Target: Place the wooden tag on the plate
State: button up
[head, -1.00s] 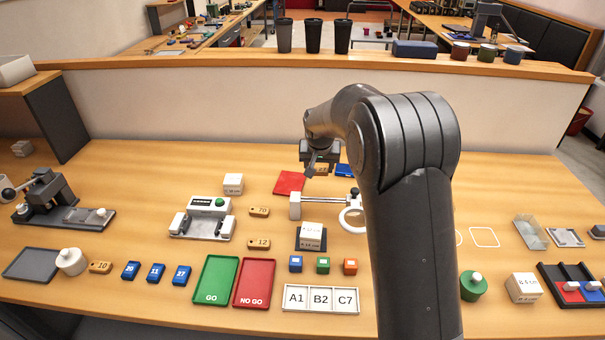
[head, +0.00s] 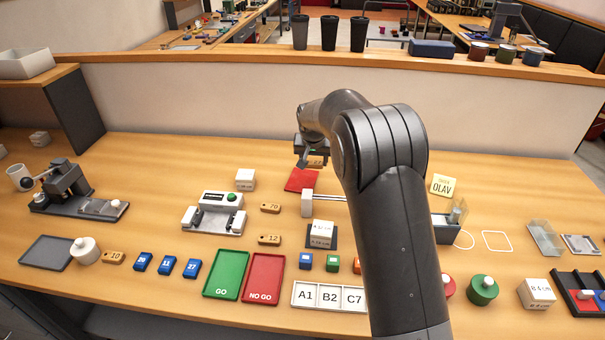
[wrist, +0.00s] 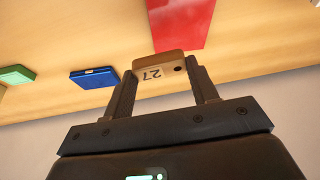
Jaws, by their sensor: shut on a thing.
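In the head view my gripper (head: 312,157) is at the back of the table, with the tag (head: 317,161) partly hidden by the fingers. A flat red plate (head: 300,181) lies on the table just below and in front of the gripper in the picture. The plate also shows in the wrist view (wrist: 181,18), beyond the tag. The tag is held above the table, apart from the plate as far as I can tell.
Other wooden tags 70 (head: 270,207), 12 (head: 269,240) and 10 (head: 114,257) lie on the table. A white device (head: 215,212) and a white post fixture (head: 307,203) stand nearby. A blue block (wrist: 95,77) and a green block (wrist: 17,75) show in the wrist view.

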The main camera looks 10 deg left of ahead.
aim_at(302, 178)
jog(key=a+f, duration=0.1)
jog(key=a, duration=0.1)
jog(key=w+a+f, duration=0.1)
jog(key=shift+a+f, duration=0.3)
jog(key=shift+a, duration=0.1)
jog(key=shift+f, duration=1.85)
jog(key=shift+f, duration=0.2)
jog(key=o, duration=1)
